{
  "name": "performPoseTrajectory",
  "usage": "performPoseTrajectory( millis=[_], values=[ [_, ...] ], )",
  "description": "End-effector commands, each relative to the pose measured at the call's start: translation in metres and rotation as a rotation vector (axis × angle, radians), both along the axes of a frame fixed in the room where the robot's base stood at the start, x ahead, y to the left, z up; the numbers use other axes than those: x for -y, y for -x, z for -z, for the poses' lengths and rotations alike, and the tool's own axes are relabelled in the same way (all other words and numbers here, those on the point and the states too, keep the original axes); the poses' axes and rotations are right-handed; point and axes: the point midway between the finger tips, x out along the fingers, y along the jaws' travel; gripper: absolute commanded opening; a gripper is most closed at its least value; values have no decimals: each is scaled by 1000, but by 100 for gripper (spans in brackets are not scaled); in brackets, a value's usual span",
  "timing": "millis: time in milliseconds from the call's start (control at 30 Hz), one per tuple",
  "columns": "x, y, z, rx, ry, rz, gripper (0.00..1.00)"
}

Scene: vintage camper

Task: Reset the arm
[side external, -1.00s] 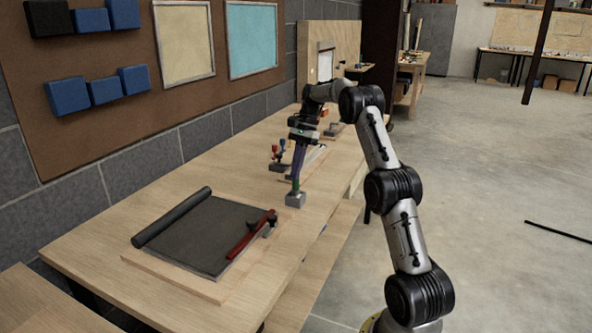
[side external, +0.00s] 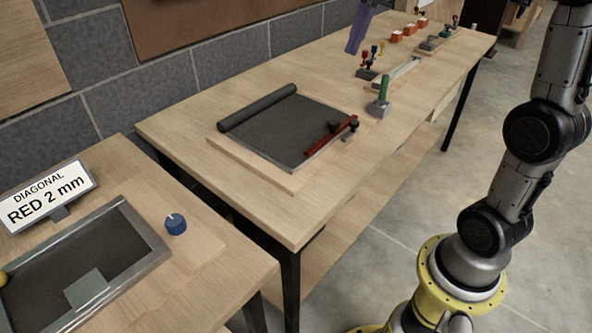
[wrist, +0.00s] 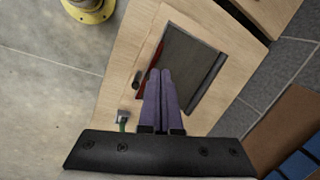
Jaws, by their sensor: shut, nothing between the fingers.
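My gripper (side external: 352,48) shows at the top of the side view as purple fingers, apart from the bench and the tools. In the wrist view my gripper (wrist: 165,72) has its two purple fingers together with nothing between them. The green-handled tool with a grey block (side external: 380,103) stands upright on the workbench (side external: 190,125). It also shows in the wrist view (wrist: 122,118), to the left of the fingers. Most of my arm above the fingers is out of the side view.
A dark mat with a rolled edge (side external: 270,140) lies on a board, with a red tool (side external: 330,135) across it. Small coloured-knob tools (side external: 370,62) stand farther back. A front table holds a framed tray (side external: 150,240), a blue knob (side external: 175,223) and a sign (side external: 47,195).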

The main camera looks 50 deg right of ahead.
Motion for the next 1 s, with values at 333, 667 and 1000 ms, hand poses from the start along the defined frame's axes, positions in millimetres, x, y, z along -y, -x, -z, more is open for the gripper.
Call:
performPoseTrajectory(
  millis=[333, 667, 1000],
  values=[
    [-89, 112, 5, 193, 204, -442, 0],
    [-103, 196, 86, 329, 441, -900, 0],
    [-96, 193, 109, 341, 553, -1101, 0]
  ],
)
